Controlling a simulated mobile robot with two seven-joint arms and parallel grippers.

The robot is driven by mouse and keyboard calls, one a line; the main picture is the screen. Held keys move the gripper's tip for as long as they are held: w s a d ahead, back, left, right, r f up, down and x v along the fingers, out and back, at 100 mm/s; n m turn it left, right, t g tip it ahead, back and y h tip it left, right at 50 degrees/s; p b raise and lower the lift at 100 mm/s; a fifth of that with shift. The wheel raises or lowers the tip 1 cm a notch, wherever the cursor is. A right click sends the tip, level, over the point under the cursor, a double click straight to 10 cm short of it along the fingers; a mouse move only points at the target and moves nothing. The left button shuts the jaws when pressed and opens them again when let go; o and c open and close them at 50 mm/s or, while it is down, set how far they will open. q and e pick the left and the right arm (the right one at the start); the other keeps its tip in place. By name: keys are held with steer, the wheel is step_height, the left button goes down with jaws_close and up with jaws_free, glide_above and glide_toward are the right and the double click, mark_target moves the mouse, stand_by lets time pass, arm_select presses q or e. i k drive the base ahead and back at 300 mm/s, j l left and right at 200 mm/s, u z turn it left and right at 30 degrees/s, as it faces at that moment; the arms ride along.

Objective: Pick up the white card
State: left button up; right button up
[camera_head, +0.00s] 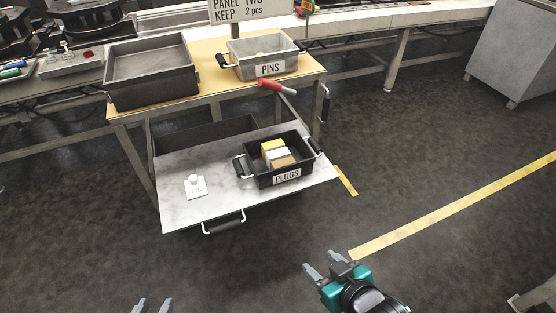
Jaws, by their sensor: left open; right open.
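A small white card (198,191) lies on the left part of the grey pulled-out lower shelf (185,214). A small round whitish piece (193,180) sits on the card's upper part; print on the card is too small to read. My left gripper (152,305) shows only its fingertips at the bottom edge, apart, below and in front of the shelf. My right gripper (324,264) is open and empty over the floor, right of and nearer than the shelf. Both grippers are well away from the card.
A black bin labelled PLUGS (287,178) with yellow, white and tan blocks stands on the shelf's right. A handle (223,224) juts from the shelf's front. Above, the table holds a dark tray (152,89) and a PINS bin (268,69).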

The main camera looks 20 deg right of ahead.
mark_target(196, 186)
steer(key=l+z, duration=0.3)
steer(key=l, duration=0.25)
steer(key=i, duration=0.55)
steer(key=z, duration=2.7)
